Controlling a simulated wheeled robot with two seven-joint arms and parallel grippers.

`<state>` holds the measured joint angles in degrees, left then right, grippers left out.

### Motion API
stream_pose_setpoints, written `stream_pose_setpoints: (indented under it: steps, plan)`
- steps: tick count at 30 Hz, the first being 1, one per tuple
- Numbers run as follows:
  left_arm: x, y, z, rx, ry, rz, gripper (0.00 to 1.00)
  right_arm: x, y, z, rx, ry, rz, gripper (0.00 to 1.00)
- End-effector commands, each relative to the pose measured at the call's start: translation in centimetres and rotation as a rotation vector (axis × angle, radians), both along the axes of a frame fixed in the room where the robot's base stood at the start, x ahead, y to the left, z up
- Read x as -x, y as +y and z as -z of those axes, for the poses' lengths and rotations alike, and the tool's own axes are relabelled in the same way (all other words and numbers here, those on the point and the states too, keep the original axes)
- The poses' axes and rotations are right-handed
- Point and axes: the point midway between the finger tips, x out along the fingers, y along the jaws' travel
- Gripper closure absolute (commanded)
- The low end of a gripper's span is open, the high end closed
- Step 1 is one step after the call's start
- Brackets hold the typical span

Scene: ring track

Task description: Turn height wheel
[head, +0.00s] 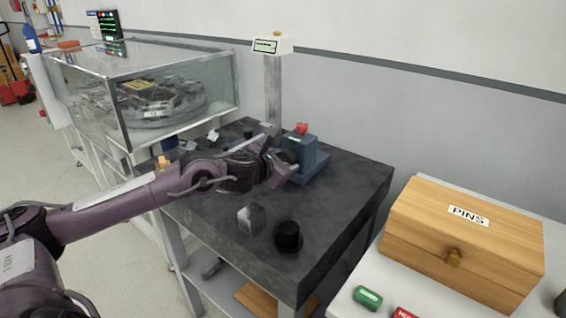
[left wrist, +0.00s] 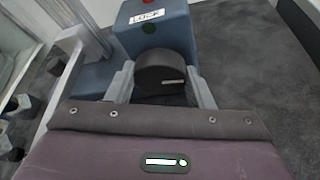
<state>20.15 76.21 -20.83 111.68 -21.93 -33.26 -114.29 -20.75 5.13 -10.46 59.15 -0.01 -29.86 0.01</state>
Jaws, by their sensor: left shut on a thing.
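The height wheel (left wrist: 163,72) is a dark round knob on the front of a blue block (left wrist: 150,38) in the left wrist view. In the head view the same blue block (head: 308,155) stands at the back of the dark table, with a red knob (head: 302,128) on top; my gripper largely hides the wheel there. My left gripper (head: 281,157) reaches in from the left. In the left wrist view its two fingers (left wrist: 162,88) are shut on the wheel, one on each side. A white label with black lettering (left wrist: 147,16) sits above the wheel.
A grey post with a white display box (head: 272,46) rises behind the block. A grey faceted piece (head: 251,219) and a black cylinder (head: 288,236) stand on the dark table (head: 340,190). A glass case (head: 190,100) is at left, a wooden PINS box (head: 463,240) at right.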

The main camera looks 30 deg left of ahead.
Motion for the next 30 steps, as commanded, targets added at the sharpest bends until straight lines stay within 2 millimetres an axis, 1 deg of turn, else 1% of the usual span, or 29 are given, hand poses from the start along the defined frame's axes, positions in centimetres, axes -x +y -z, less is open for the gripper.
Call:
stream_pose_setpoints:
  steps: [3, 4, 8, 17, 20, 26, 30]
  plan:
    - [0.0, 0.0, -0.1, 0.000, -0.002, 0.000, 0.75, 0.0, 0.0, 0.0, 0.000, 0.000, 0.000, 0.31]
    - [0.0, 0.0, -0.1, 0.000, -0.002, 0.000, 0.49, 0.0, 0.0, 0.0, 0.000, 0.000, 0.000, 0.31]
    - [0.0, 0.0, -0.1, 0.001, -0.002, 0.000, 0.32, 0.0, 0.0, 0.0, 0.000, 0.000, 0.000, 0.31]
    - [0.0, 0.0, 0.0, 0.000, -0.001, 0.000, 0.31, 0.0, 0.0, 0.0, 0.000, 0.000, 0.000, 0.31]
    - [0.4, 0.1, -0.1, -0.003, -0.001, -0.001, 0.31, 0.0, 0.0, 0.1, 0.000, 0.000, 0.000, 0.31]
    - [2.1, 0.0, -0.7, -0.009, 0.001, -0.001, 0.31, -0.1, 0.0, 0.2, 0.001, 0.006, 0.000, 0.31]
    - [3.4, 0.0, -1.3, -0.010, -0.001, -0.001, 0.31, -0.9, 0.2, -0.1, -0.001, -0.003, 0.000, 0.31]
